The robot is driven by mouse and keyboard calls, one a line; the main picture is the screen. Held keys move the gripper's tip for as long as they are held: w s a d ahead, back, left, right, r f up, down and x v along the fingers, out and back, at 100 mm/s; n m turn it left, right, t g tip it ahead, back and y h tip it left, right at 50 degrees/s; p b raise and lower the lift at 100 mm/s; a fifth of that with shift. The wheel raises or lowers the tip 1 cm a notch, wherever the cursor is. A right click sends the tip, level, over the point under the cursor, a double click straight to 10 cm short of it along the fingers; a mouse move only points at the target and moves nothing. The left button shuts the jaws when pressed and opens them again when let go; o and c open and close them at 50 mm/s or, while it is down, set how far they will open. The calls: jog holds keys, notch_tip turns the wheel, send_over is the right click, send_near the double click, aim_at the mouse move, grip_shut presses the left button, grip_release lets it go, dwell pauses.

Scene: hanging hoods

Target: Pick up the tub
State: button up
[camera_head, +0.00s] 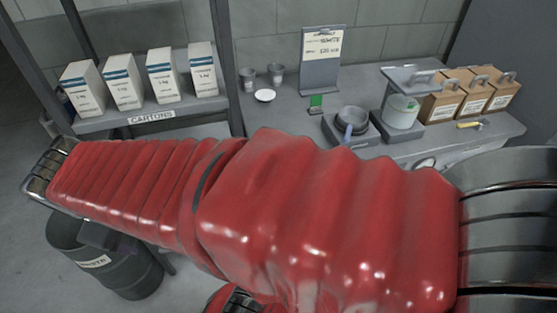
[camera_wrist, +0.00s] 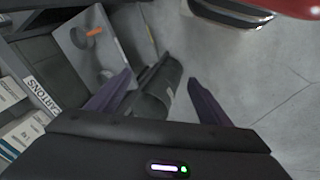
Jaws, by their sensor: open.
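The likely tub is a pale round container (camera_head: 400,112) with a greenish rim. In the head view it stands on a dark grey base at the right of the back bench, partly under a grey plate with a handle. My gripper (camera_wrist: 160,78) is open and empty in the wrist view, with its two purple-dark fingers spread. It points down towards a dark bin (camera_wrist: 155,97) and the floor. The pale container cannot be made out in the wrist view. My gripper cannot be made out in the head view.
A large red ribbed sleeve (camera_head: 320,220) crosses the head view and hides much behind it. White cartons (camera_head: 163,75) stand on a left shelf. Brown boxes (camera_head: 475,92), a dark pan (camera_head: 352,118) and a sign (camera_head: 320,60) are on the bench. The bin (camera_head: 105,262) stands lower left.

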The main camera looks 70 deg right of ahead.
jog(key=s+d+f+n+g+h, duration=0.2)
jog(key=d+f, duration=0.3)
jog(key=d, duration=0.7)
jog(key=s+d+f+n+g+h, duration=0.3)
jog(key=s+d+f+n+g, duration=0.1)
jog(key=d, duration=0.8)
jog(key=s+d+f+n+g+h, duration=0.2)
jog(key=s+d+f+n+g, duration=0.2)
jog(key=d, duration=0.7)
jog(key=shift+s+d+f+g+h, duration=0.3)
jog(key=shift+s+d+f+h, duration=0.1)
jog(key=shift+s+f, duration=0.45)
jog(key=shift+f, duration=0.1)
jog(key=shift+x, duration=4.2)
jog(key=shift+w+f, duration=0.1)
jog(key=shift+x, duration=2.65)
jog(key=shift+w, duration=0.15)
jog(key=c, duration=0.9)
